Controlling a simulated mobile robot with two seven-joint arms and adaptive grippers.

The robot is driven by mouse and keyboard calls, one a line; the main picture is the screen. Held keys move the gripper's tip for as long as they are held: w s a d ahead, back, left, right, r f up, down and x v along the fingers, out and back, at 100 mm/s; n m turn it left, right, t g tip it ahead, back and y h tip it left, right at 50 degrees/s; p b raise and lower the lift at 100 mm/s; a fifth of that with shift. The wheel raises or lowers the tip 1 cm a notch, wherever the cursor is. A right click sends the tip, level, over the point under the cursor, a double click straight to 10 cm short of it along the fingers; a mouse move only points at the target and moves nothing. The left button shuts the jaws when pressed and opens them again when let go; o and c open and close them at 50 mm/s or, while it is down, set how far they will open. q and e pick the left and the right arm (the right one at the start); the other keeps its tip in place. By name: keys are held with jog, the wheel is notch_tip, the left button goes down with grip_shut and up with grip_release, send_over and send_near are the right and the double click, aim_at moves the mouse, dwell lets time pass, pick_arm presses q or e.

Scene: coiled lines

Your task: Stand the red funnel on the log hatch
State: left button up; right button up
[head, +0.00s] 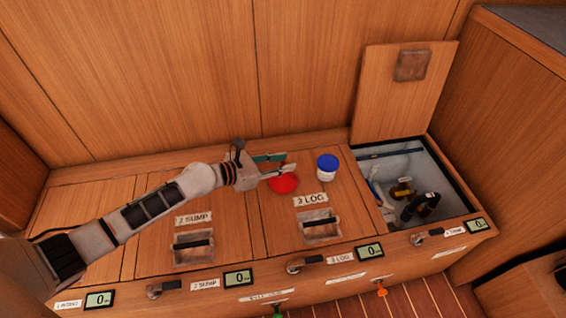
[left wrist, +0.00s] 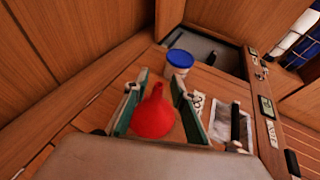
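The red funnel (head: 284,184) is on the 3 LOG hatch (head: 271,223), near its back left part. In the left wrist view the funnel (left wrist: 153,116) has its wide mouth down and its narrow spout up. My left gripper (head: 283,163) is open over the hatch, at the funnel. In the left wrist view the fingers of the left gripper (left wrist: 158,84) stand apart, one on each side of the funnel. The gripper partly hides the funnel in the head view. My right gripper is not in view.
A white tub with a blue lid (head: 327,168) stands on the log hatch, right of the funnel. The rightmost compartment (head: 437,172) is open, with hoses and fittings inside and its lid (head: 398,95) raised. The 2 SUMP hatch (head: 196,218) is closed and clear.

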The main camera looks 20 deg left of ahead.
pick_arm(q)
jog(key=p+v, duration=0.2)
jog(key=v, duration=0.9)
jog(key=shift+s+a, duration=0.2)
jog(key=shift+s, duration=0.05)
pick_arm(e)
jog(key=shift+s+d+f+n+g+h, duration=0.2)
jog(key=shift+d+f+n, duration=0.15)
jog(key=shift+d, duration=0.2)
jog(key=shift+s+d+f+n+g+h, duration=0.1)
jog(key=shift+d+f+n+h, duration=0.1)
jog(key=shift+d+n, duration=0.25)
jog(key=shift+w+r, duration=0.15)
